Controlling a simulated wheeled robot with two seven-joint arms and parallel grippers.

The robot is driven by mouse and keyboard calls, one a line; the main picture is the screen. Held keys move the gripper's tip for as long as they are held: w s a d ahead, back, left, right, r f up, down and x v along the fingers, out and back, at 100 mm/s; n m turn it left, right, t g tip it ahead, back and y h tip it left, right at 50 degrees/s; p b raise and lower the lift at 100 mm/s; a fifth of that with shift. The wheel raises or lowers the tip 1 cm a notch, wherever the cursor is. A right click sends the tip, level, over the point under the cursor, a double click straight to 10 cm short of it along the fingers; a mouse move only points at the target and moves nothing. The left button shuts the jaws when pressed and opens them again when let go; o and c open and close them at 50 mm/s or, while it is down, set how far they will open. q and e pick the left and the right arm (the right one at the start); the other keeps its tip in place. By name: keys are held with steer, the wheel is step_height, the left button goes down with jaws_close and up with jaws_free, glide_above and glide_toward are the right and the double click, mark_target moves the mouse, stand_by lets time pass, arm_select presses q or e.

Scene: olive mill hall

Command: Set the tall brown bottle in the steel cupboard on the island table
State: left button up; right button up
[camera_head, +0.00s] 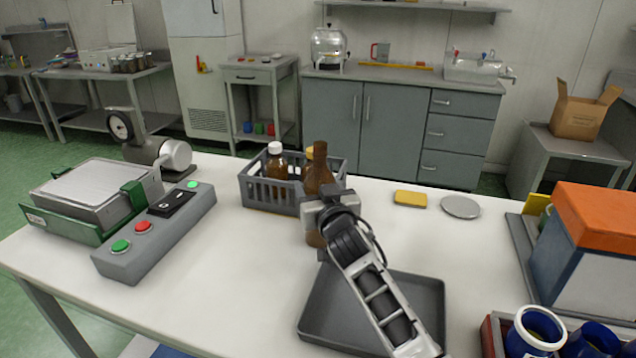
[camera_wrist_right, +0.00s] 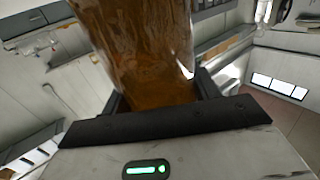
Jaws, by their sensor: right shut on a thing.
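The tall brown bottle (camera_head: 319,172) is upright in my right gripper (camera_head: 318,198), which is shut on it. It is in front of the right end of the grey crate, over the white island table (camera_head: 240,275). Its lower part shows below the gripper, but I cannot tell whether its base touches the table top. In the right wrist view the brown glass (camera_wrist_right: 145,55) fills the space between the fingers (camera_wrist_right: 160,100). My left gripper is not in view. The grey cupboard (camera_head: 388,125) with doors and drawers stands shut at the back wall.
The grey crate (camera_head: 268,196) holds brown bottles. A dark tray (camera_head: 325,325) lies under my right arm. A yellow sponge (camera_head: 410,198) and a round disc (camera_head: 460,207) lie right. A scale (camera_head: 90,200) and control box (camera_head: 150,240) stand left. The table's front left is clear.

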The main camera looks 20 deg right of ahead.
steer(key=shift+r, duration=0.1)
steer(key=o, duration=1.2)
steer(key=shift+f, duration=0.3)
steer(key=o, duration=0.4)
steer(key=shift+r, duration=0.1)
